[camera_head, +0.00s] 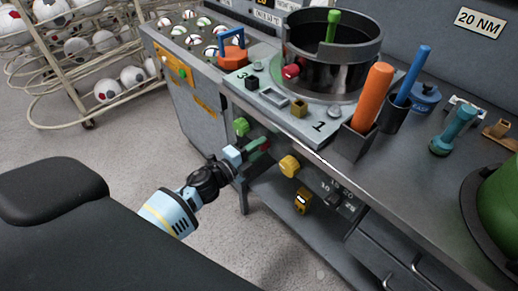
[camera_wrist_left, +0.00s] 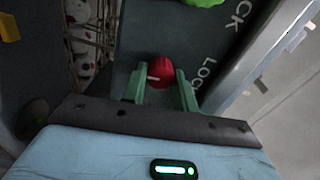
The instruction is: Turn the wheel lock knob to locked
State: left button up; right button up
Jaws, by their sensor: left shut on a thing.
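The red knob (camera_wrist_left: 160,70) sits on the grey front panel of the bench, beside partly visible white lettering reading "LOC". A white mark shows on the left side of its face. My left gripper (camera_wrist_left: 160,88) is shut on it, with one green finger on each side. In the head view, the left gripper (camera_head: 250,150) reaches the bench front below the table edge, and the knob is mostly hidden there. Above it is a green knob (camera_head: 241,127), which also shows at the top of the left wrist view (camera_wrist_left: 203,2). My right gripper is not in view.
A yellow knob (camera_head: 289,166) sits on the bench front to the right. On the bench stand a dark round pot (camera_head: 330,70), an orange-handled tool (camera_head: 373,97) and a blue-handled tool (camera_head: 412,76). A ball rack (camera_head: 85,60) stands at left. Floor at left is clear.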

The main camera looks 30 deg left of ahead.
pick_arm(q)
jog(key=shift+m, duration=0.5)
jog(key=o, duration=1)
jog(key=shift+c, duration=0.2)
jog(key=v, duration=0.8)
jog(key=shift+b, duration=0.4)
